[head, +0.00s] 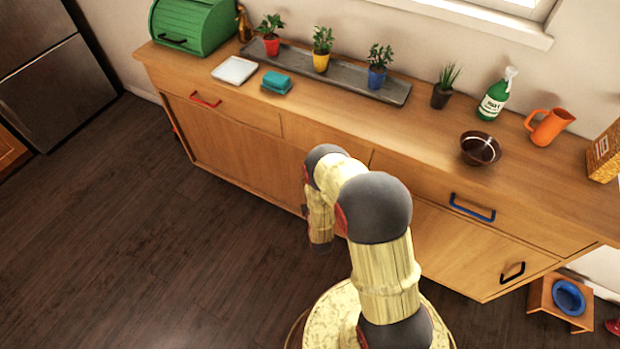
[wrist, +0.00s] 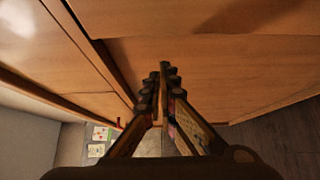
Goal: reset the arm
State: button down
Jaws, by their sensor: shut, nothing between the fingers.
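My arm (head: 385,270) rises from my base, bends forward at the elbow and hangs down in front of the wooden cabinet. My gripper shows in the wrist view (wrist: 162,75) with its two dark fingers together at the tips and nothing between them. In the head view the arm's hanging end is near the cabinet front, and the fingers are hard to make out there. The cabinet front (head: 235,150) fills much of the wrist view (wrist: 220,60).
The countertop holds a green bread box (head: 205,30), a grey tray (head: 400,94) with potted plants, a brown bowl (head: 480,150), a green spray bottle (head: 494,100) and an orange pitcher (head: 550,127). A blue bowl (head: 569,297) sits in a low stand at right. Floor (head: 130,230) at left is clear.

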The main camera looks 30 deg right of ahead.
jog(key=p+v, duration=0.1)
jog(key=v, duration=0.6)
jog(key=shift+r+p, duration=0.2)
jog(key=shift+p, duration=0.2)
